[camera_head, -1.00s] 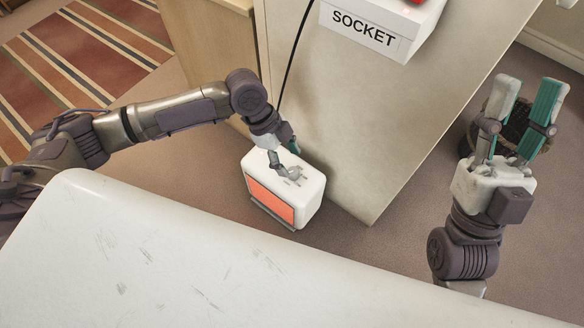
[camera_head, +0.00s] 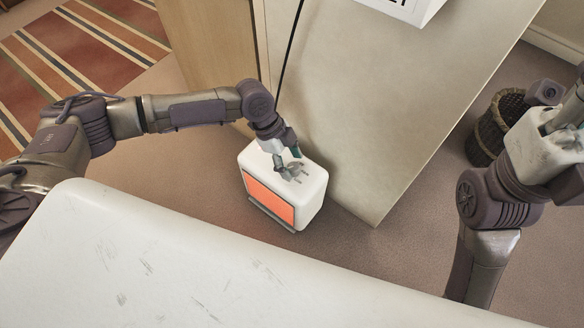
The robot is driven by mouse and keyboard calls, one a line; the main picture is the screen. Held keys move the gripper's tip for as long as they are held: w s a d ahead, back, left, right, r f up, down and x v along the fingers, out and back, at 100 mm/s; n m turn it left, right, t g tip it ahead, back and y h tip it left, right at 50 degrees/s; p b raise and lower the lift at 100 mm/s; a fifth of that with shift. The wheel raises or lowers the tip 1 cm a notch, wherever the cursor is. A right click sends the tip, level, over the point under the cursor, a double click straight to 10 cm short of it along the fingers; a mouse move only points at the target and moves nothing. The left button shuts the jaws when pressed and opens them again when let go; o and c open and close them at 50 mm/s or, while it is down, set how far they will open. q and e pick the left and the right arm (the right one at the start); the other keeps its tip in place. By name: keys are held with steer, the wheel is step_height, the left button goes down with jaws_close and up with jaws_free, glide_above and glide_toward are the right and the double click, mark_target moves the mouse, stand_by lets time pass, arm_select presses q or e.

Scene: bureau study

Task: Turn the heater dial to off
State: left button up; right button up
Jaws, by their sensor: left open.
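The heater (camera_head: 312,196) is a small white box with a glowing orange front panel (camera_head: 268,198). It stands on the floor against the pale cabinet side. A grey dial (camera_head: 292,171) sits on its top; its markings are too small to read. My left gripper (camera_head: 286,163) is open, pointing down right at the dial, with its fingers at or beside it. I cannot tell whether they touch it. My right gripper (camera_head: 573,122) is at the right edge, partly cut off, away from the heater.
A white table or panel (camera_head: 180,265) with scuffs fills the lower foreground. A pale cabinet side (camera_head: 385,95) rises behind the heater, with a black cord (camera_head: 290,45) hanging down. A wicker basket (camera_head: 488,135) stands on the right. A striped rug (camera_head: 75,70) lies at the upper left.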

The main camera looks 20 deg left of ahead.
arm_select(q)
steer(key=shift+d+f, duration=0.3)
steer(key=shift+f, duration=0.3)
